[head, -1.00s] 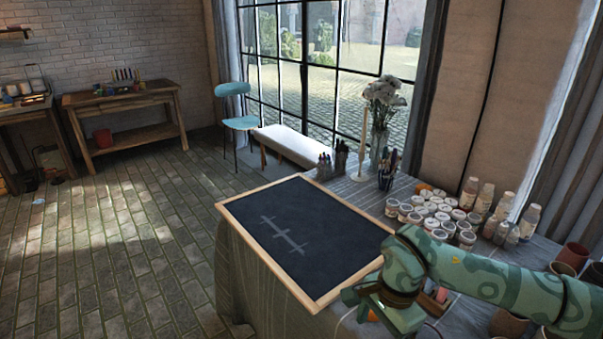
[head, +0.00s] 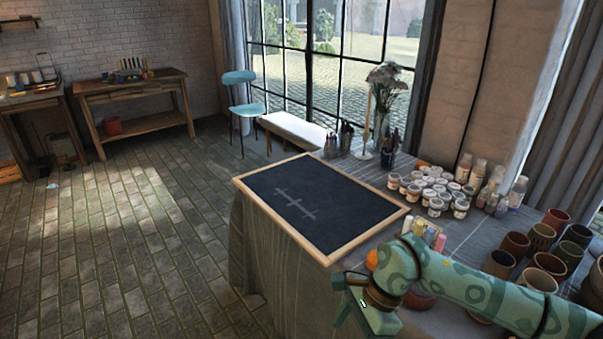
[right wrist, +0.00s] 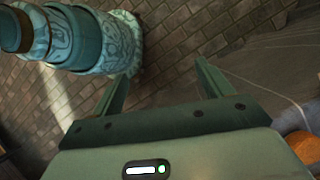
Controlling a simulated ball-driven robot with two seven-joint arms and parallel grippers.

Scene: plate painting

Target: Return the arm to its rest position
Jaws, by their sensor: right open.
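My right arm (head: 470,288) comes in from the lower right of the head view, green with darker patterns. My right gripper (head: 347,306) is at the front edge of the table, just below the near corner of the framed chalkboard. In the right wrist view the right gripper (right wrist: 160,80) has its two fingers spread with nothing between them, above brick floor. The chalkboard (head: 318,203) lies on the table with a chalk mark of a long line and short crossing strokes. My left gripper is not in view.
The table's grey cloth (head: 262,262) hangs down at the front. Paint jars (head: 436,205), bottles (head: 495,185) and clay pots (head: 516,244) crowd the right side. An orange ball-like thing (head: 372,259) is close behind my right gripper, also in the wrist view (right wrist: 304,146). Open floor lies left.

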